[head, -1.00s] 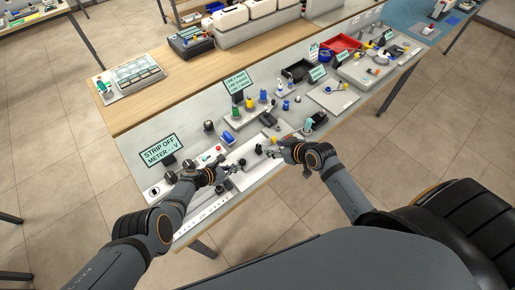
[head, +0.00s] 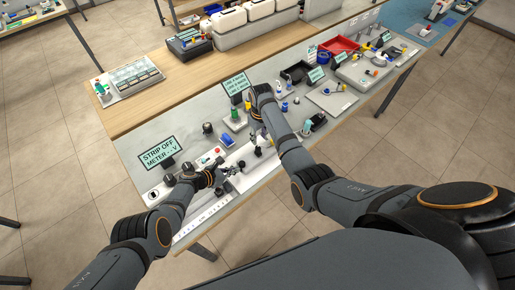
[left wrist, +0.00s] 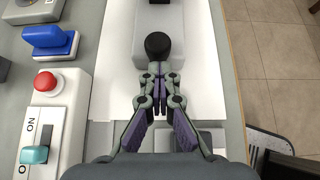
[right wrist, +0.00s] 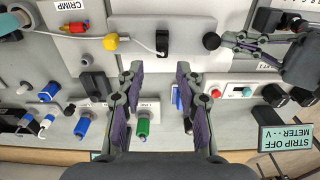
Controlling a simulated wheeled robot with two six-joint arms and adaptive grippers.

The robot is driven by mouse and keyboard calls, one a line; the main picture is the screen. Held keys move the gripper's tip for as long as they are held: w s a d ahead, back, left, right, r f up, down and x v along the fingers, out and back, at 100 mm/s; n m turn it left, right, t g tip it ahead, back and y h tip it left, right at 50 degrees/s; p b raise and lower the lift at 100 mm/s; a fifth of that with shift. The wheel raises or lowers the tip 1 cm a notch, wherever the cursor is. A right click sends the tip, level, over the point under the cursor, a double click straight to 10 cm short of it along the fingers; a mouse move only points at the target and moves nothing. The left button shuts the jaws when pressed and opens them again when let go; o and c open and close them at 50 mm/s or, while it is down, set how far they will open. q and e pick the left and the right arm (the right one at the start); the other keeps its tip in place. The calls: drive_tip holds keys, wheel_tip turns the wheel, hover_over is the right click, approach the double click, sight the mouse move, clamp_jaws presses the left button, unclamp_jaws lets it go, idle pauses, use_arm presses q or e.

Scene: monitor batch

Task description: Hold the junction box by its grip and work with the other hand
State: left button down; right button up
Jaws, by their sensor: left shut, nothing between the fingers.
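The junction box, which I take to be the pale grey block (right wrist: 185,30) with a black ball grip (right wrist: 211,41), lies at the top of the right wrist view. A black block and a yellow-ended white cable are on it. In the left wrist view the box (left wrist: 175,20) points away from my left gripper (left wrist: 159,80). That gripper is shut and empty, with its tips just short of the ball grip (left wrist: 158,45); contact is unclear. My right gripper (right wrist: 158,70) is open and empty, its tips near the box's edge; its tips are mostly hidden in the head view.
A row of blue and green handled parts (right wrist: 143,130) stands under and beside my right gripper. A panel with a red button (left wrist: 46,81) and teal switch is left of my left gripper. The STRIP OFF sign (head: 161,152) stands behind. Bins (head: 342,44) are at the far right.

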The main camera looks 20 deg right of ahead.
sight(258, 147)
drive_tip(key=shift+a+r, duration=0.25)
drive_tip(key=shift+r, duration=0.2)
drive_tip(key=shift+d+f, duration=0.1)
drive_tip(key=shift+f, duration=4.45)
clamp_jaws()
